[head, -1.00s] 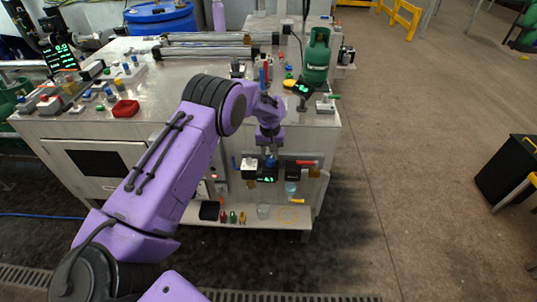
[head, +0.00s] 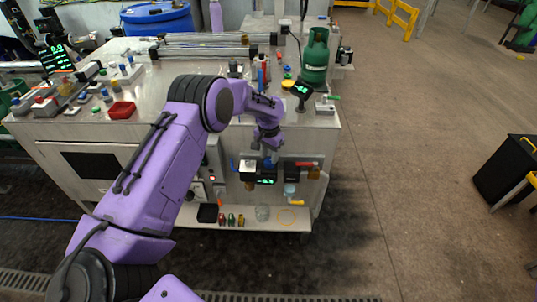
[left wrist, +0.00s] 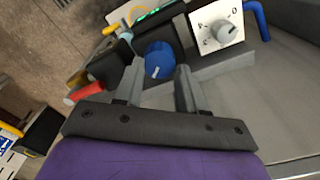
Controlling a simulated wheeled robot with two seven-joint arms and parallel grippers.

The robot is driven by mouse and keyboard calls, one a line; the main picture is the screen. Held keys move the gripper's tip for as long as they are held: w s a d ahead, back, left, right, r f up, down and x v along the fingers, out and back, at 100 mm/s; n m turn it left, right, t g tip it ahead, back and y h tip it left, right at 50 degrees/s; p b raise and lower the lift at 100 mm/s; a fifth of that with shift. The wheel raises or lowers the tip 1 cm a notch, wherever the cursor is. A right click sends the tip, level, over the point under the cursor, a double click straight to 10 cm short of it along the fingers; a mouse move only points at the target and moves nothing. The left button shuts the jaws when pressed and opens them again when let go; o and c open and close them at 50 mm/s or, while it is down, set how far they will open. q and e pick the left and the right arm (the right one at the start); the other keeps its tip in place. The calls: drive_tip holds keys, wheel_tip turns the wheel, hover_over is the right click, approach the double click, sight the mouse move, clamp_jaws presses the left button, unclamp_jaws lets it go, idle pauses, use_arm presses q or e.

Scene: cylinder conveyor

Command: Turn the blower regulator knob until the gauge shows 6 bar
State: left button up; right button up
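A round blue knob (left wrist: 158,60) with a pale mark sits on the cabinet's front, beside a dark unit with a lit green display (left wrist: 150,14). The display also shows in the head view (head: 265,181), but its figures are too small to read surely. My left gripper (left wrist: 160,72) points at the knob with its fingers apart, one on each side of it. Small gaps seem to show between knob and fingers. In the head view my left gripper (head: 268,152) is just above the knob (head: 268,162). My right gripper is not in view.
A white plate with a grey selector knob (left wrist: 224,31) is right of the blue knob in the wrist view. A red-handled valve (head: 306,164) is close by. A shelf (head: 255,222) below holds small items. The bench top (head: 150,90) carries more equipment.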

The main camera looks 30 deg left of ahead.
use_arm(q)
drive_tip(key=shift+d+r+p, duration=0.2)
drive_tip(key=shift+d+p, duration=0.15)
drive_tip(key=shift+w+d+r+p, duration=0.15)
drive_tip(key=shift+w+r+p, duration=0.35)
drive_tip(key=shift+r+p, duration=0.2)
drive_tip(key=r, duration=0.1)
drive_tip(key=p, duration=0.1)
drive_tip(key=r+p, duration=0.1)
drive_tip(key=shift+s+a+r, duration=0.25)
drive_tip(key=shift+s+r, duration=0.1)
drive_tip(key=shift+r+p, duration=0.3)
drive_tip(key=shift+r, duration=0.05)
drive_tip(key=shift+w+r+p, duration=0.15)
drive_tip(key=shift+r+p, duration=2.45)
drive_tip(key=shift+r, duration=0.35)
